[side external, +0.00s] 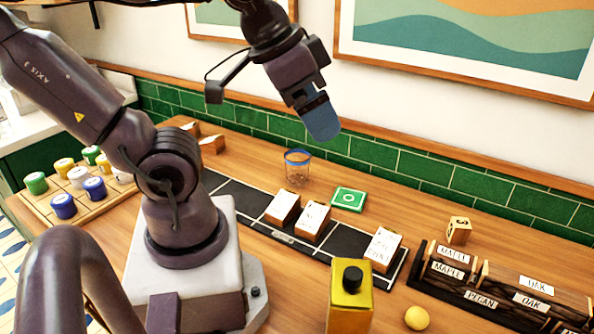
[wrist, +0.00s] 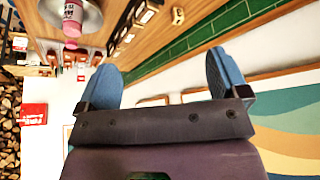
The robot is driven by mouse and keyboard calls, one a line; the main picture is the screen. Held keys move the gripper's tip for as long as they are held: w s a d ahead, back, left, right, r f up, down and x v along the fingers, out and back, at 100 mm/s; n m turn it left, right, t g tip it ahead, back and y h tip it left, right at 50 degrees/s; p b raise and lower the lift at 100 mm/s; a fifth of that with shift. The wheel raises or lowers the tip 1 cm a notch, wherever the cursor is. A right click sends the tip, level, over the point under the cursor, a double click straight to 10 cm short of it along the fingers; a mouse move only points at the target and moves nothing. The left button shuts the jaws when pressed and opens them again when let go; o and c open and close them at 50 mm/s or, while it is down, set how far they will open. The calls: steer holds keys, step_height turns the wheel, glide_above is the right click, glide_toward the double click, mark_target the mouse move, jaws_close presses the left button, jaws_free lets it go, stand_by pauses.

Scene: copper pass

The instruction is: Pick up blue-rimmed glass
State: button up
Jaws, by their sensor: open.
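The blue-rimmed glass (side external: 297,168) stands upright on the wooden counter near the green tile wall in the side view. It is clear with a blue band at its rim. My gripper (side external: 322,122) is above the counter, higher than the glass and a little to its right, and does not touch it. In the wrist view my gripper (wrist: 165,80) shows two blue fingers spread wide apart with nothing between them. I cannot make out the glass in the wrist view.
A green square (side external: 348,199) and white cards on a black strip (side external: 245,198) lie right of and in front of the glass. A yellow box (side external: 349,300), yellow ball (side external: 417,318) and labelled wooden blocks (side external: 480,300) are at the right. A tray of jars (side external: 45,200) is left.

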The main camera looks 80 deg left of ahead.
steer(key=shift+o, duration=0.2)
steer(key=shift+a, duration=0.1)
steer(key=n+g+y, duration=0.3)
steer(key=n+y, duration=0.3)
steer(key=n, duration=0.8)
glide_toward(298, 160)
steer(key=f, duration=0.2)
steer(key=shift+w+f+m, duration=0.3)
steer(key=shift+f, duration=0.1)
steer(key=x, duration=0.5)
steer(key=shift+a, duration=0.2)
